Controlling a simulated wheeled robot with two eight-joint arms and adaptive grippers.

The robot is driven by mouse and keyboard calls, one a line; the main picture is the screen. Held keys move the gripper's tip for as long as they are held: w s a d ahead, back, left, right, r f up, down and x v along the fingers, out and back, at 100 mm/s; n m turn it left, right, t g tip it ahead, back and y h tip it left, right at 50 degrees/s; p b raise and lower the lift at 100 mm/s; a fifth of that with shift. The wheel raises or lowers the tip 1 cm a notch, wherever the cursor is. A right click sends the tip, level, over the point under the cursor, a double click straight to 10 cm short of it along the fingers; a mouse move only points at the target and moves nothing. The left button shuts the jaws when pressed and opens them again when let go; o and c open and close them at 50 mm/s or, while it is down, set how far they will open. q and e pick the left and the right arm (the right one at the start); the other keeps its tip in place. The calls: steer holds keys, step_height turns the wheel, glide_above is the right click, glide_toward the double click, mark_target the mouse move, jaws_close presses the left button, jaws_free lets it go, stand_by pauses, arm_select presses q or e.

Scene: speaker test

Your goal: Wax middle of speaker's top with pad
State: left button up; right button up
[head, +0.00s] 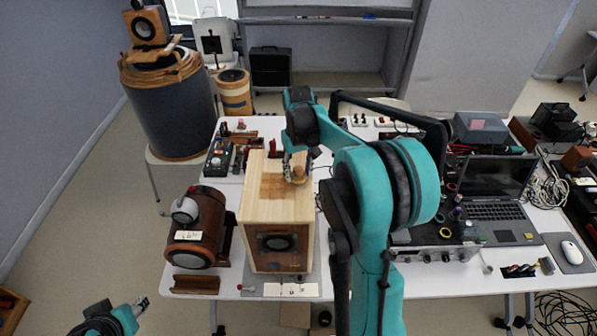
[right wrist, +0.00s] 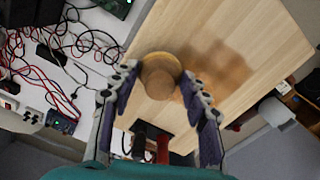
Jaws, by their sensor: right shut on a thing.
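The speaker (head: 278,225) is a pale wooden box on the white table, its driver facing me and its striped wood top upward. The pad (head: 298,174), round with a brown wooden knob, is at the right part of the top, towards the back. My right gripper (head: 296,165) is shut on the pad's knob from above. In the right wrist view the pad (right wrist: 160,72) sits between the fingers, against the top (right wrist: 215,45); its underside is hidden. Darker brown patches mark the top beside the pad. My left gripper (head: 141,305) is low at the left, away from the speaker; its jaws are unclear.
A dark brown speaker (head: 198,228) stands left of the wooden one. To the right are a silver amplifier (head: 437,250), a laptop (head: 490,205) and a mouse (head: 570,252). Cables (right wrist: 75,40) lie beside the speaker. My right arm covers part of the table.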

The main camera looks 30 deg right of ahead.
mark_target(295, 168)
steer(key=r, duration=0.1)
steer(key=r+p, duration=0.1)
steer(key=r, duration=0.1)
steer(key=shift+w+a+r+p, duration=0.2)
steer(key=shift+a+p, duration=0.1)
steer(key=shift+a, duration=0.1)
steer(key=shift+s+d+r+p, duration=0.1)
steer(key=shift+d+r+p, duration=0.1)
steer(key=shift+r+p, duration=0.75)
steer(key=shift+a+r+p, duration=0.1)
steer(key=shift+r+p, duration=0.2)
steer(key=shift+r, duration=0.6)
